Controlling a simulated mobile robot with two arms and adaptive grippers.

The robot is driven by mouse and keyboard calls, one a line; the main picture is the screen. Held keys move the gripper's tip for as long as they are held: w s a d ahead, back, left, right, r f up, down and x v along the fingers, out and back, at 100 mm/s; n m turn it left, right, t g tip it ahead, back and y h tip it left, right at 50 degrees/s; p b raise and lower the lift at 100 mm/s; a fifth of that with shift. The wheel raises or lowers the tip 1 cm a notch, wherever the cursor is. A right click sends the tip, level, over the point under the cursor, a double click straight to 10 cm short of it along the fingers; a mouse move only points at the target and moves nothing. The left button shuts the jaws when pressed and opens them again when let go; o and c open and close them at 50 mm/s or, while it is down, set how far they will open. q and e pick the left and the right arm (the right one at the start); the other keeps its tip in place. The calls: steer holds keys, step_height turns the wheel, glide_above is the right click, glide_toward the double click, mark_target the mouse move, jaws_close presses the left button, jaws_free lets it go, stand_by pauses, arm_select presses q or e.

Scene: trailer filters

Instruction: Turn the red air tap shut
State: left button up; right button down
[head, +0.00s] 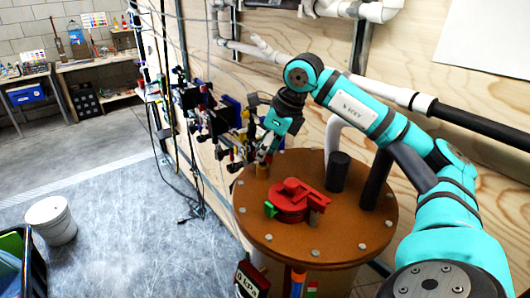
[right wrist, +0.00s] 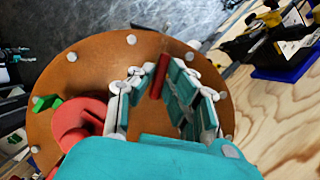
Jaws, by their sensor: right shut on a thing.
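The red air tap's handle (right wrist: 159,77) shows in the right wrist view as a narrow upright red bar. It sits between the fingertips of my right gripper (right wrist: 158,88), which is shut on it. In the head view my right gripper (head: 266,152) comes down at the back left of a round brown lid (head: 345,228), over a small brass-coloured fitting (head: 262,171). The gripper hides most of the tap there, so its angle is hard to tell. My left gripper is not in view.
A bigger red fitting (head: 290,198) with a green tab stands mid-lid, close to my right gripper. Dark posts (head: 338,172) rise behind it. A wooden wall with pipes and hanging cables is behind.

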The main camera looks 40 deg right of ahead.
steer(key=m+h, duration=0.1)
steer(key=m, duration=0.3)
steer(key=shift+a+m+h, duration=0.1)
steer(key=shift+m+h, duration=0.3)
stand_by(0.4)
steer(key=c, duration=1.4)
jaws_free()
steer(key=shift+o, duration=0.2)
steer(key=v, duration=1.2)
steer(key=shift+s, duration=0.2)
steer(key=shift+a+f, duration=0.1)
steer(key=shift+f, duration=0.05)
